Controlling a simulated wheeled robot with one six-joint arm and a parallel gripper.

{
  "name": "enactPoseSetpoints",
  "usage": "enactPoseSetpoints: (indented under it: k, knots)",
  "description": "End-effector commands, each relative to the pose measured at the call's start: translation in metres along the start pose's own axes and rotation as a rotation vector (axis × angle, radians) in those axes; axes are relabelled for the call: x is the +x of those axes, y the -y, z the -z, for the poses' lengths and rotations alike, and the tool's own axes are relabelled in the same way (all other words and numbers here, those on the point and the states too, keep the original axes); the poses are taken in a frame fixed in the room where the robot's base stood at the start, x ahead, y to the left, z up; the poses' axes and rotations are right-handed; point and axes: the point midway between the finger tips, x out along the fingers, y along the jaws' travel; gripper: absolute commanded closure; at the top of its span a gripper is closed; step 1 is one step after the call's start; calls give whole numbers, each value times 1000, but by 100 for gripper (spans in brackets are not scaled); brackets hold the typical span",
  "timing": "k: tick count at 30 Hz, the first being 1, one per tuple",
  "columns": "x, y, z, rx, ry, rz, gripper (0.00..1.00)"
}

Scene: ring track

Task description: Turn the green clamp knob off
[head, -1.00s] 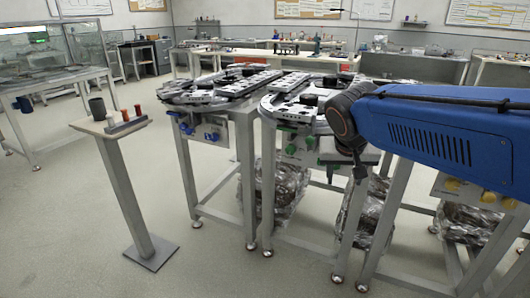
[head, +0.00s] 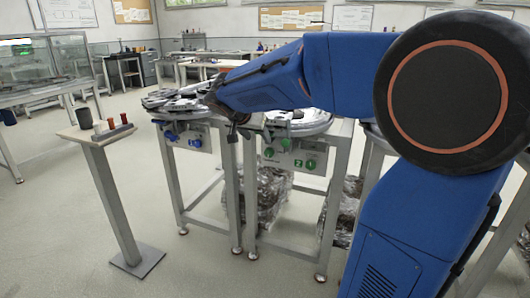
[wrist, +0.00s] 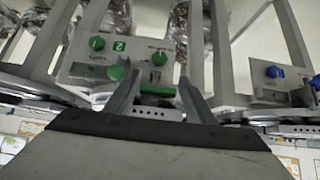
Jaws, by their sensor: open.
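A panel with green controls is on the front of the table in the middle of the head view. One green knob (head: 269,152) is at its left, and another green knob (head: 311,164) is at its right beside a green "2" label. In the wrist view, which is upside down, one green knob (wrist: 159,58) shows between and beyond my open fingertips. The other green knob (wrist: 97,43) is to their left. The labels are too small to read, so I cannot tell which is the clamp knob or its setting. My gripper (wrist: 159,78) is empty, with no clear contact.
A neighbouring table on the left has blue knobs (head: 170,138). A stand (head: 95,135) with a dark cup and small cylinders is further left. Plastic-wrapped bundles (head: 270,195) are under the tables. The floor at front left is free.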

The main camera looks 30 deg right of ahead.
Motion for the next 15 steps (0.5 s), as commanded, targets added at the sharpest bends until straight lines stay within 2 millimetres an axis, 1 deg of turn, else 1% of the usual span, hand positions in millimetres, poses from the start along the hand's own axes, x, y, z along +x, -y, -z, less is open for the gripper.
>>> enactPoseSetpoints:
  k: [1,15]
  knots:
    - [11,-1,0,0,1,-4,51]
    - [94,-1,0,-2,2,-2,51]
